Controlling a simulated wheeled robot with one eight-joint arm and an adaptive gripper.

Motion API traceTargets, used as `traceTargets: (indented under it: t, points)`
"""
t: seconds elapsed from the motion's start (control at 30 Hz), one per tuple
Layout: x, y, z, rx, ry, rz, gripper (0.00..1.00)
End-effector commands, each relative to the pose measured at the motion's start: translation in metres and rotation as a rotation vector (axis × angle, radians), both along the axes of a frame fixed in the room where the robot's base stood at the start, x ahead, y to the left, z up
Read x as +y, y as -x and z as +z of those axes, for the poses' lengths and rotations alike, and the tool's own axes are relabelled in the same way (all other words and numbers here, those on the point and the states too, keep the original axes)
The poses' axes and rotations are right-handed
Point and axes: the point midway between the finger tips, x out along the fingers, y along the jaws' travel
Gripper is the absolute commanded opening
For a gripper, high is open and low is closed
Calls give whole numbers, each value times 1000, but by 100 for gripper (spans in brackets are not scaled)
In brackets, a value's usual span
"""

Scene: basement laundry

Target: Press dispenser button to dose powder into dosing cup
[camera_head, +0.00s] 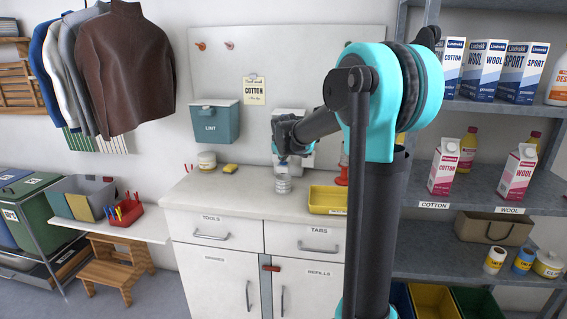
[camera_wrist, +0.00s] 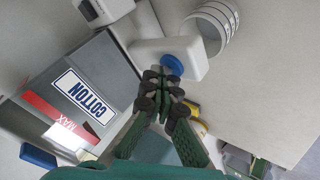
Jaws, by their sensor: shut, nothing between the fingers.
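The dispenser (camera_head: 291,115) is mounted on the wall board above the counter, partly hidden by my gripper (camera_head: 283,158). In the wrist view its grey body (camera_wrist: 95,85) carries a COTTON label and a red MAX band. A round blue button (camera_wrist: 172,65) sits on a white block of it. My gripper (camera_wrist: 165,92) is shut and empty, its fingertips right at the button's edge in the picture. I cannot tell whether they touch it.
A yellow tray (camera_head: 328,200) and a red bottle (camera_head: 342,170) stand right of the cup. A white jar (camera_head: 207,160) and yellow sponge (camera_head: 230,168) lie left. A LINT bin (camera_head: 215,122) hangs on the wall. Shelves with cartons (camera_head: 484,68) stand right. The counter's front left is clear.

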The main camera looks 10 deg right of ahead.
Motion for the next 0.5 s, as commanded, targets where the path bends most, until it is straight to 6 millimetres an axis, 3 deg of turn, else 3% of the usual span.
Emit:
traceTargets:
  t: [0.5]
  points:
    - [0, 0, 18, 0, 0, 0, 0]
